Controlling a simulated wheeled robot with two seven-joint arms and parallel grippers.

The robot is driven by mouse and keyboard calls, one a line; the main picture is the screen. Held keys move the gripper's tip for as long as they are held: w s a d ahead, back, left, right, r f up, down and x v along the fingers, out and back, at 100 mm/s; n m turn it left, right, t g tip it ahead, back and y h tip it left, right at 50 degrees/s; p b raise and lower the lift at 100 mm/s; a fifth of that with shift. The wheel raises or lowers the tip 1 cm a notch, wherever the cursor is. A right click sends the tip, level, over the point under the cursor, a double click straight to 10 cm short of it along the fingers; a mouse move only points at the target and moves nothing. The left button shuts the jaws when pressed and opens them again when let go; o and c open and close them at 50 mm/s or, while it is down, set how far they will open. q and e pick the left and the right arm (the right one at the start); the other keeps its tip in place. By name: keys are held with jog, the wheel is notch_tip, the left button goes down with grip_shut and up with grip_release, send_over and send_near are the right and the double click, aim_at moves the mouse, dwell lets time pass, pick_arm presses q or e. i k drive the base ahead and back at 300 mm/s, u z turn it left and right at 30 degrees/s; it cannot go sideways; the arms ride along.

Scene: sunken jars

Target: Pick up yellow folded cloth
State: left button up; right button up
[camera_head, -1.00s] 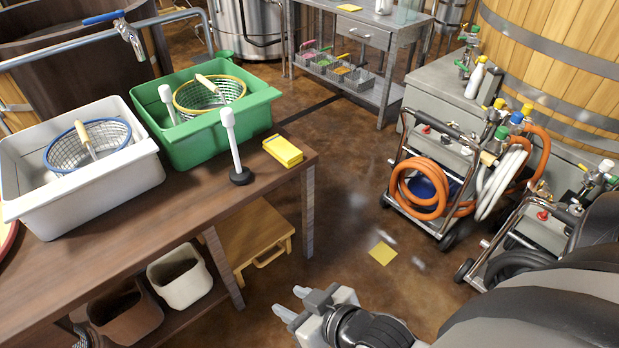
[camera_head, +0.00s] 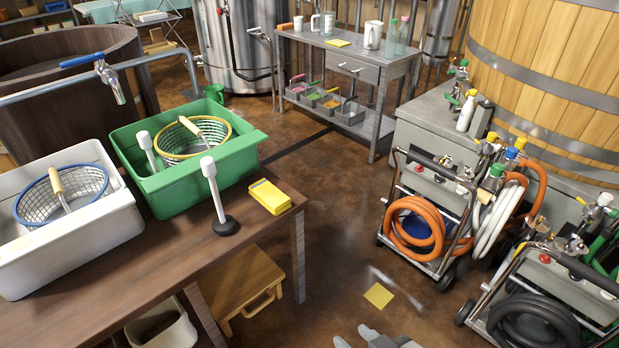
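A yellow folded cloth (camera_head: 269,197) lies flat on the right end of the brown wooden table (camera_head: 130,255), close to its edge. A thin flat yellow square (camera_head: 379,296) lies on the floor, and a small flat yellow piece (camera_head: 338,43) lies on the far metal table. My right gripper (camera_head: 354,337) shows only its fingertips at the bottom edge, below and to the right of the cloth and apart from it. The fingertips are spread with nothing seen between them; the rest is cut off. My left gripper is out of view.
A black-based plunger (camera_head: 224,226) stands just left of the cloth. A green tub (camera_head: 190,196) and a white tub (camera_head: 70,252) hold strainers. A wooden stool (camera_head: 240,280) is under the table end.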

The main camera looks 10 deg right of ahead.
aim_at(268, 195)
jog(key=i, duration=1)
jog(key=u, duration=0.4)
